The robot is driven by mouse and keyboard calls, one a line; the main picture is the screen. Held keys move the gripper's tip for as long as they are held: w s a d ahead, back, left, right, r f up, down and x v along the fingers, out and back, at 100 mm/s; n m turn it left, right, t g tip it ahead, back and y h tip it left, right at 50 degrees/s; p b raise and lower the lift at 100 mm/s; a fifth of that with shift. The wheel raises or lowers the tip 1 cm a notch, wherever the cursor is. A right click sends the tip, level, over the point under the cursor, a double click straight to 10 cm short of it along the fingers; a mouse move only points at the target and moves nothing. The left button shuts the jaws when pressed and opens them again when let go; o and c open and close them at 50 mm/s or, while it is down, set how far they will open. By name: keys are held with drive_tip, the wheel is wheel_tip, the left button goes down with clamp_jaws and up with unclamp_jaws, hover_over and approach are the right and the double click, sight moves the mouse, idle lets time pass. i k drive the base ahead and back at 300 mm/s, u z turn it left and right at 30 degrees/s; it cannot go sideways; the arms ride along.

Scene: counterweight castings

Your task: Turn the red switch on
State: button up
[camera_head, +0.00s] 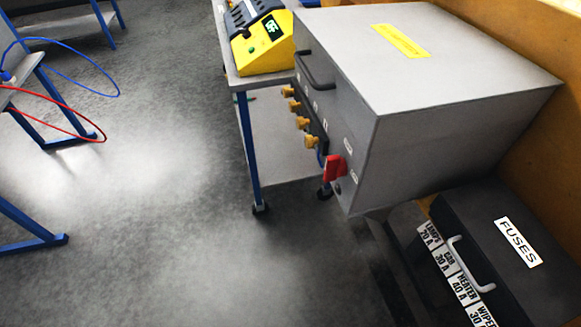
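The red switch (335,168) is a small red handle on the lower front corner of a large grey metal box (440,60). It sits below and beside a row of brass-coloured knobs (301,122) on the same face. Whether the switch is on or off cannot be told from its position here. My gripper is not in view.
A yellow device (262,55) with a small display stands on a blue-legged cart (251,150) next to the box. A dark case labelled FUSES (500,225) with a handle is at the lower right. Blue-framed tables stand at the left. The grey floor (170,200) between is clear.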

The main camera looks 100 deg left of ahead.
sight(335, 165)
drive_tip(key=u, duration=0.95)
drive_tip(key=k, duration=0.95)
drive_tip(key=u, duration=1.55)
drive_tip(key=i, duration=0.5)
drive_tip(key=u, duration=0.1)
